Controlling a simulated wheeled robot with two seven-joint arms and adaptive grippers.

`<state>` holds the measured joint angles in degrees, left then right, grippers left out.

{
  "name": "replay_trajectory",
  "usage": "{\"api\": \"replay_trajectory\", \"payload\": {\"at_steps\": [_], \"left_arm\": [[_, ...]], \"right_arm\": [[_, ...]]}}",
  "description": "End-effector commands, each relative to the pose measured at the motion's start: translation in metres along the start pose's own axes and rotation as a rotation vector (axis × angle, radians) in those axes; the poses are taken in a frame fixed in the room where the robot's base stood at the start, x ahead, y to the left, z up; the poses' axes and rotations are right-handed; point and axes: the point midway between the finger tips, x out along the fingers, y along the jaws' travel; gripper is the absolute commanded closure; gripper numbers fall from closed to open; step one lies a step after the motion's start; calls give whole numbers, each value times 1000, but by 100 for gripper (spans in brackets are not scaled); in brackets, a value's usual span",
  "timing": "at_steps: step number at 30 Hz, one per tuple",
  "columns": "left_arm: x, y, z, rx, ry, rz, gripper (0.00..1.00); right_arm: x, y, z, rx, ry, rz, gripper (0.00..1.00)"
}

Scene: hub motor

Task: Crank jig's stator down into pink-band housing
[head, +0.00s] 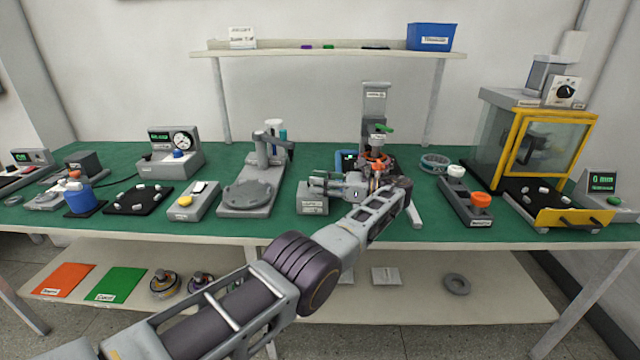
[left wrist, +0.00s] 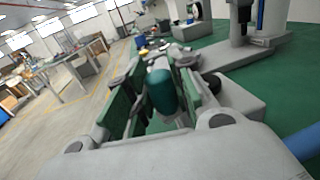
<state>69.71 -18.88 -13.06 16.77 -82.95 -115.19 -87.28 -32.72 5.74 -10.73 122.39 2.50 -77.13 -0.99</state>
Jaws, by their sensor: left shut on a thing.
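The jig (head: 375,105) is a grey column at the right middle of the table, with a green part on its front. An orange, ring-like part, seemingly the stator (head: 375,156), sits low at the column; my left arm partly covers what is under it. I cannot make out a pink band. My left gripper (head: 322,183) reaches in beside the jig, above a grey labelled box (head: 313,204). In the left wrist view its green-padded fingers are shut on a dark green knob (left wrist: 161,90), likely the crank handle. My right gripper is not in view.
A grey stand with a round plate (head: 247,195) is left of the jig. A grey block with orange and white knobs (head: 465,200) and a yellow-framed oven (head: 540,150) stand to the right. A shelf (head: 320,52) runs above. Green table (head: 290,215) shows bare near the front.

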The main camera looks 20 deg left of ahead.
Motion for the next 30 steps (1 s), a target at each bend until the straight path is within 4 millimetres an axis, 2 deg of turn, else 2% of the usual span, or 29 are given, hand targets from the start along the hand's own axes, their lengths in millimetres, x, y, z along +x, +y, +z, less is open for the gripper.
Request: {"api": "replay_trajectory", "payload": {"at_steps": [3, 4, 9, 23, 30], "left_arm": [[0, -1, 2, -3, -1, -3, 100], [0, -1, 2, -3, -1, -3, 76], [0, -1, 1, -2, 0, -2, 54], [0, 0, 2, -1, 1, -1, 54], [-1, -1, 11, -3, 2, -3, 54]], "right_arm": [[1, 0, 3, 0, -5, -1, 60], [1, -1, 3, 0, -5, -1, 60], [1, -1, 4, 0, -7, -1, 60], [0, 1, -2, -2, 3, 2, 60], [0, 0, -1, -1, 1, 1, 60]]}}
